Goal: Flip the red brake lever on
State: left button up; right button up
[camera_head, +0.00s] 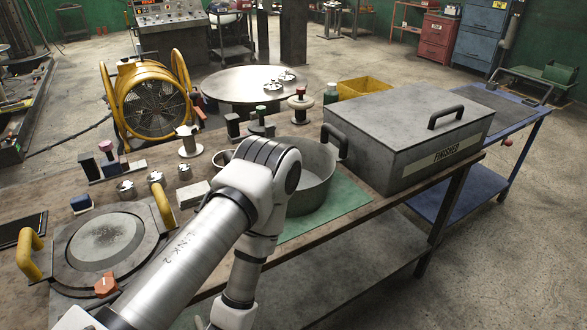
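A small orange-red piece (106,284), which may be the brake lever, sits at the front right edge of the round-plate fixture (75,265) on the workbench. The fixture holds a grey disc (106,241) and has yellow curved handles at its left and right. Whether the red piece is on or off cannot be told from this view. One of my arms rises from the bottom, bends at an elbow near the pot and drops down past the bench's front edge. Its gripper is out of frame. My other gripper is not in view either.
A grey pot (316,180) stands on a green mat (346,209), beside a large lidded box (407,133) marked FINISHED. Small pads, metal pieces and knobbed tools crowd the bench behind the fixture. A yellow fan (152,100) and round table (245,82) stand behind.

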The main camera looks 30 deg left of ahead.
aim_at(508, 142)
jog(key=u, duration=0.3)
jog(key=i+l+u, duration=0.35)
jog(key=l, duration=0.3)
jog(key=i+l+u, duration=0.15)
jog(key=l, duration=0.25)
jog(key=i+l+u, duration=0.2)
jog(key=l, duration=0.2)
jog(key=i+l+u, duration=0.15)
jog(key=l, duration=0.25)
jog(key=i+l, duration=0.15)
jog(key=l, duration=0.3)
jog(key=i+l, duration=0.1)
jog(key=l, duration=0.35)
jog(key=i+l, duration=0.15)
jog(key=l, duration=0.3)
jog(key=i+l+u, duration=0.1)
jog(key=l, duration=0.35)
jog(key=i+l, duration=0.15)
jog(key=l, duration=0.3)
jog(key=i+l, duration=0.1)
jog(key=l, duration=0.35)
jog(key=i+l, duration=0.1)
jog(key=l, duration=0.35)
jog(key=i+l, duration=0.1)
jog(key=l, duration=0.4)
jog(key=i+j+u, duration=0.05)
